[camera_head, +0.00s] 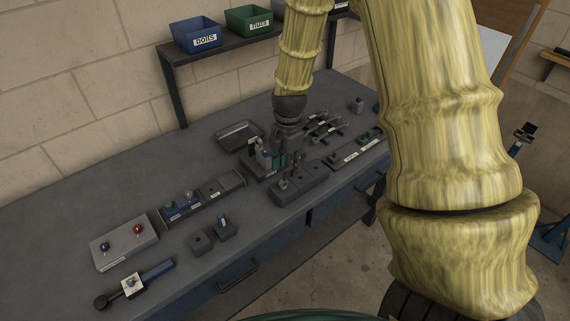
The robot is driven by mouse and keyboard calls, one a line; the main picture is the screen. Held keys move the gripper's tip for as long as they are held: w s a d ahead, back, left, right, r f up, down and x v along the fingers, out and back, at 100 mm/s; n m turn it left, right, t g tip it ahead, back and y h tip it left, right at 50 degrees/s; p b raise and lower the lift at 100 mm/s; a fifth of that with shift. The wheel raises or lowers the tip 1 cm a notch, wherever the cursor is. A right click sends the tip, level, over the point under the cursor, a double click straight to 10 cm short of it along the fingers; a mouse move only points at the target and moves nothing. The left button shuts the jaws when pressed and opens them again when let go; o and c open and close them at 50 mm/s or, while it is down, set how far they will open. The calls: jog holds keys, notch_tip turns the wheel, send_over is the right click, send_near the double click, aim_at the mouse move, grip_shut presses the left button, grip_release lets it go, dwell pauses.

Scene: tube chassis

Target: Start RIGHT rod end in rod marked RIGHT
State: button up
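My gripper (284,160) points down over the back middle of the grey bench, at the end of my yellow-sleeved arm. It is small here and its fingers blend with dark parts behind; I cannot tell whether it is open or holds anything. Several dark rods with white labels (323,126) lie side by side just right of the gripper; their words are too small to read. A dark block (312,178) with a small upright metal part (284,184) stands just in front of the gripper. I cannot make out which part is the RIGHT rod end.
A grey tray (236,136) lies left of the gripper. A long dark holder (228,184), two small blocks (198,241) and a box with red and blue knobs (122,243) stand further left. Blue (197,37) and green (249,20) bins sit on a shelf. My arm hides the right side.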

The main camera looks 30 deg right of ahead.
aim_at(283, 187)
notch_tip(283, 187, down, 2)
jog(key=shift+w+f+b, duration=0.1)
jog(key=shift+w+b, duration=0.05)
jog(key=shift+b, duration=0.45)
jog(key=shift+f+b, duration=0.55)
jog(key=shift+f, duration=0.1)
jog(key=shift+a+f+b, duration=0.1)
jog(key=shift+f+b, duration=0.4)
jog(key=shift+f, duration=0.7)
jog(key=shift+c, duration=0.2)
grip_shut()
